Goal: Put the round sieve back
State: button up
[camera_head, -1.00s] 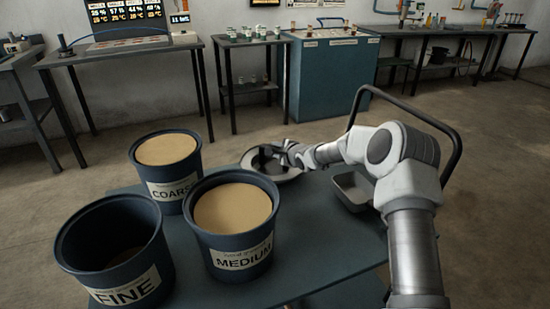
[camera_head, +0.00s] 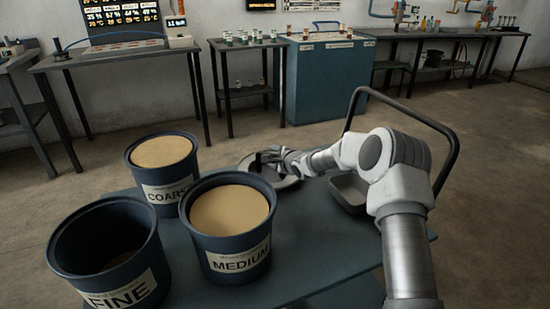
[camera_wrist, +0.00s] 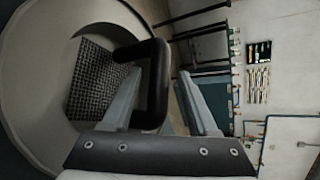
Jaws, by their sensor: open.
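The round sieve (camera_head: 289,183) lies on the blue-grey tabletop, behind the medium tub and right of the coarse tub. In the wrist view it is a wide pale ring (camera_wrist: 38,50) around a dark square mesh (camera_wrist: 98,80), partly cut off at the left. A thick black handle (camera_wrist: 158,62) rises from it. My gripper (camera_wrist: 160,76) is open, with one finger on each side of the handle; I cannot tell whether either finger touches it. In the head view my gripper (camera_head: 268,158) covers part of the sieve.
The tubs labelled COARSE (camera_head: 168,191), MEDIUM (camera_head: 238,260) and FINE (camera_head: 122,290) stand at the left. COARSE and MEDIUM show tan tops; FINE looks open and dark inside. A grey tray (camera_head: 347,194) and a black rail (camera_head: 440,123) are at the right.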

jog(key=s+d+r+n+g+h+p, duration=0.1)
jog(key=s+d+r+n+h, duration=0.15)
jog(key=s+d+r, duration=0.55)
jog(key=s+d+r+n+g+h+p, duration=0.15)
jog(key=s+r+n, duration=0.3)
jog(key=s, duration=0.65)
jog(key=s+d+r+n+g+h+p, duration=0.1)
jog(key=s+d+r+n+h, duration=0.25)
jog(key=s+r, duration=0.55)
jog(key=s+d+n+g, duration=0.1)
jog(key=s+n, duration=0.2)
jog(key=s, duration=1)
jog(key=s+d+r+n+g+y, duration=0.1)
jog(key=s+n, duration=0.3)
jog(key=s, duration=0.9)
jog(key=shift+s+d+g, duration=0.25)
jog(key=shift+d+g, duration=0.1)
jog(key=shift+r, duration=0.15)
notch_tip(320, 180, up, 23)
jog(key=p, duration=2.3)
